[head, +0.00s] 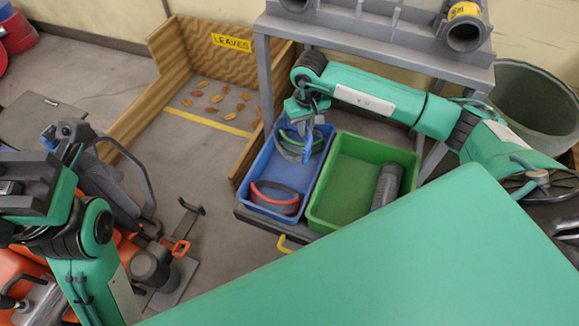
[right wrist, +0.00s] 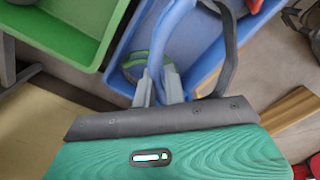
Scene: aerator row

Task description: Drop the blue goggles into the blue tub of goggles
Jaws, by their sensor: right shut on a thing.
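The blue goggles (right wrist: 175,25), with a dark strap (right wrist: 226,55), are held between the grey fingers of my right gripper (right wrist: 160,88) in the right wrist view. In the head view my right gripper (head: 306,122) hangs over the back part of the blue tub (head: 243,190), and the goggles are hard to make out there. The tub holds goggles with a red and grey frame (head: 276,194) at its front and green ones (head: 290,153) at its back. The green ones also show in the right wrist view (right wrist: 133,66). My left arm is at the left edge; its fingertips cannot be made out.
A green tub (head: 337,185) with a dark grey object (head: 386,186) in it stands right beside the blue tub on a low shelf. A grey stand (head: 400,45) rises behind. A wooden bay marked LEAVES (head: 180,65) is to the left. A large bin (head: 535,100) is at right.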

